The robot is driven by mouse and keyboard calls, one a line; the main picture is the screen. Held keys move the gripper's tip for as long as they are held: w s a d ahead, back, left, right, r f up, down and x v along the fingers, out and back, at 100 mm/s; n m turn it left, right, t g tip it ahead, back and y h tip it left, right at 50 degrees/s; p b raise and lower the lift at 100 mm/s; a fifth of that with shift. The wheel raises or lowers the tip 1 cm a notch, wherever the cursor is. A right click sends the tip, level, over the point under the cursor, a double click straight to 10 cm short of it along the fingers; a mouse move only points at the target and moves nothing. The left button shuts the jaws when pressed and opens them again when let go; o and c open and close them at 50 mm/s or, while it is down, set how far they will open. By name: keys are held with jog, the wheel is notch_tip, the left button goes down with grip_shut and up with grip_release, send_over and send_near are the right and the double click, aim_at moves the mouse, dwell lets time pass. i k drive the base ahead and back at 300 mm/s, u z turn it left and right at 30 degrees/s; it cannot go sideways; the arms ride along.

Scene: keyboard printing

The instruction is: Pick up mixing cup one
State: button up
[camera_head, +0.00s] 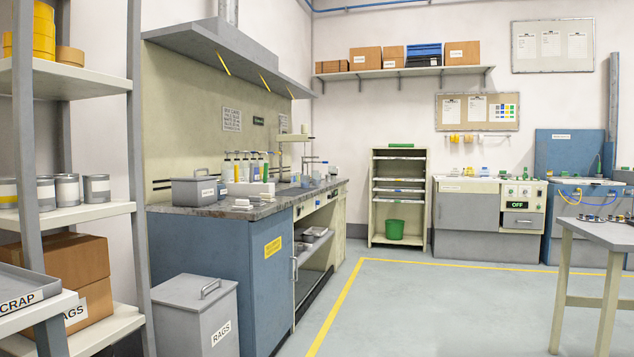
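I cannot single out mixing cup one; no label naming it is readable. Small containers (333,170) stand at the far end of the left workbench (215,250), too small to identify. A row of bottles (240,168) stands near the bench's middle. Several small dark-rimmed round items (603,218) sit on the grey table (590,232) at the right edge, and I cannot tell what they are. My gripper is not in view.
A grey RAGS bin (195,315) stands before the workbench. Metal shelving (85,213) with cans and boxes fills the left. A green bucket (394,229) sits in the far rack (398,165). The floor (440,310) between bench and right table is clear.

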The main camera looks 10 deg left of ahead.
aim_at(316, 177)
jog(key=z, duration=0.15)
jog(key=i, duration=0.8)
jog(key=z, duration=0.3)
jog(key=i, duration=3.65)
jog(key=u, duration=0.4)
jog(key=i, duration=1.8)
jog(key=u, duration=1.55)
jog(key=i, duration=1.35)
jog(key=u, duration=0.9)
